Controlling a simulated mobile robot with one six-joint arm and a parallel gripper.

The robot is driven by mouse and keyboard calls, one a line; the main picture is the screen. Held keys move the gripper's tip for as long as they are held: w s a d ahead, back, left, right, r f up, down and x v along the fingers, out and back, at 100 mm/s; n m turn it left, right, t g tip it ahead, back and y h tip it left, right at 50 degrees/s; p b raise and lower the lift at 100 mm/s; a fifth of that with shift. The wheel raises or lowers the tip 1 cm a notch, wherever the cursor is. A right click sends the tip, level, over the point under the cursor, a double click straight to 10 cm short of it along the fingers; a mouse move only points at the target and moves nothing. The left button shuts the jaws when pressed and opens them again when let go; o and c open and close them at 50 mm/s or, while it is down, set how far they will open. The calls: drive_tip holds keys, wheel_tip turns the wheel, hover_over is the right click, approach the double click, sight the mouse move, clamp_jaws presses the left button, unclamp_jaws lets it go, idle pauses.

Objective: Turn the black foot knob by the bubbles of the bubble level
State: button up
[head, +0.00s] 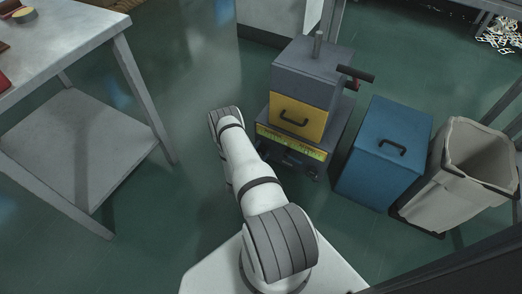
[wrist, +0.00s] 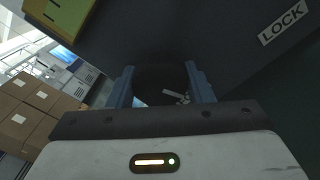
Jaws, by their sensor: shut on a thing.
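The machine (head: 312,75) stands on the floor in the head view, with a grey top, a yellow front with a black handle, and a dark base. The bubble level (head: 312,153) is a yellow-green strip along the base's front edge; its bubbles are too small to read. In the wrist view my gripper (wrist: 162,84) has its two blue fingers on either side of the black foot knob (wrist: 160,72), shut on it under the dark base. The knob is dark and its outline is hard to see. In the head view my arm hides the gripper and knob.
A blue box (head: 385,150) with a handle and a lined bin (head: 440,195) stand right of the machine. A grey table (head: 75,40) with a lower shelf is at the left. A LOCK label (wrist: 283,22) is on the dark surface above the gripper. Stacked cartons (wrist: 35,110) show behind.

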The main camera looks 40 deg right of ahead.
drive_tip(key=shift+a+r, duration=0.1)
drive_tip(key=shift+a, duration=0.15)
drive_tip(key=shift+w+a+n, duration=0.1)
drive_tip(key=shift+n, duration=0.3)
drive_tip(key=n+b, duration=0.2)
drive_tip(key=n, duration=0.3)
drive_tip(key=shift+w+n+b, duration=0.15)
drive_tip(key=shift+n+b, duration=0.2)
drive_tip(key=shift+n, duration=0.05)
drive_tip(key=n+b, duration=0.1)
drive_tip(key=n, duration=0.4)
drive_tip(key=shift+w+b, duration=0.1)
drive_tip(key=shift+b, duration=0.2)
drive_tip(key=shift+o, duration=0.2)
drive_tip(key=shift+r+n+b, duration=0.1)
drive_tip(key=shift+n+b, duration=0.3)
drive_tip(key=shift+n, duration=1.2)
drive_tip(key=o, duration=1)
drive_tip(key=shift+s, duration=0.25)
drive_tip(key=shift+c, duration=0.2)
